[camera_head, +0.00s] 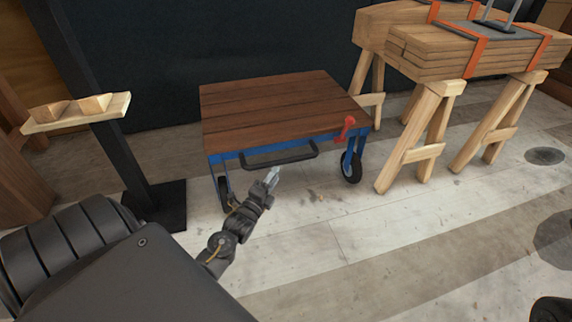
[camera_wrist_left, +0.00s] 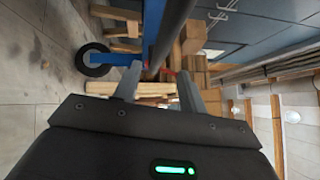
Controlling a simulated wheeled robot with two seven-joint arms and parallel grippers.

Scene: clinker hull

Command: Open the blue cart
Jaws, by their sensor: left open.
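The blue cart (camera_head: 230,157) has a brown plank top, a blue frame and black wheels. A black bar handle (camera_head: 280,160) runs along its front edge, and a red lever (camera_head: 346,128) sits at the front right corner. My left gripper (camera_head: 272,174) is just in front of and below the handle in the head view. In the left wrist view my open gripper (camera_wrist_left: 158,90) has a finger on each side of the dark handle bar's (camera_wrist_left: 173,32) lower end in the picture. I cannot tell whether they touch. The blue frame (camera_wrist_left: 152,25) is beside the bar. My right gripper is out of view.
A dark post with a small wooden shelf (camera_head: 75,114) stands left of the cart. Wooden sawhorses (camera_head: 430,130) carrying strapped planks (camera_head: 460,55) stand at the right. A dark wall (camera_head: 220,40) is behind. The floor (camera_head: 370,240) in front and to the right is clear.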

